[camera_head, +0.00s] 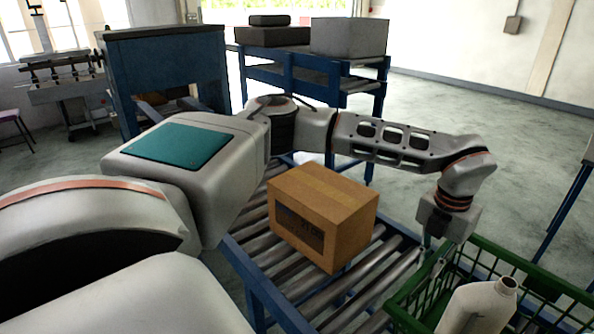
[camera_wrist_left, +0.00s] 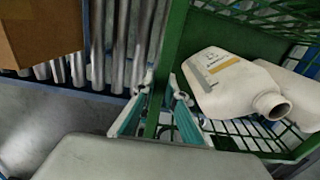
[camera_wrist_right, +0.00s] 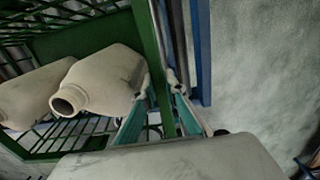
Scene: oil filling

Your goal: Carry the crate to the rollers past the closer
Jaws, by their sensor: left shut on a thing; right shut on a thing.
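The green crate (camera_head: 520,262) is at the lower right of the head view, partly cut off, with white jugs (camera_head: 480,308) in it. My left gripper (camera_head: 432,260) is shut on the crate's near-left wall; the left wrist view shows its fingers (camera_wrist_left: 164,88) on either side of the green wall (camera_wrist_left: 172,50). My right gripper (camera_wrist_right: 161,84) is shut on the opposite wall (camera_wrist_right: 149,40) in the right wrist view and is out of the head view. The rollers (camera_head: 375,292) lie left of the crate, beneath a closed cardboard box (camera_head: 318,215).
A blue machine (camera_head: 165,75) stands at the back left; I cannot tell whether it is the closer. A blue rack (camera_head: 300,75) with boxes stands behind the rollers. Open floor (camera_head: 480,120) lies at the back right. A blue post (camera_head: 565,195) stands at the far right.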

